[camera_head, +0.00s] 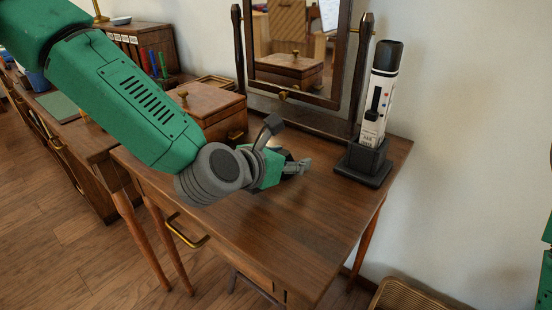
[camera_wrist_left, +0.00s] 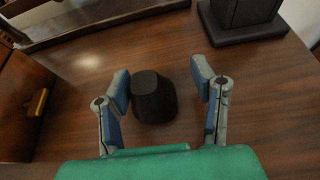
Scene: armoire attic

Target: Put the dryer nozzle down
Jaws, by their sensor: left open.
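The dryer nozzle (camera_wrist_left: 154,98) is a small black piece in the left wrist view. It appears to stand on the wooden tabletop (camera_wrist_left: 255,100). My left gripper (camera_wrist_left: 160,80) is open, with one finger on each side of the nozzle and a visible gap on at least the right side. In the head view my left gripper (camera_head: 287,148) is low over the middle of the dressing table (camera_head: 270,225), and the nozzle is mostly hidden behind it. My right gripper is out of view.
A white and black device stands upright in a black dock (camera_head: 363,164) at the table's right rear. A mirror (camera_head: 292,85) stands at the back, and a wooden box (camera_head: 207,106) sits at the left. The table's front right is clear. A woven basket (camera_head: 412,295) is below.

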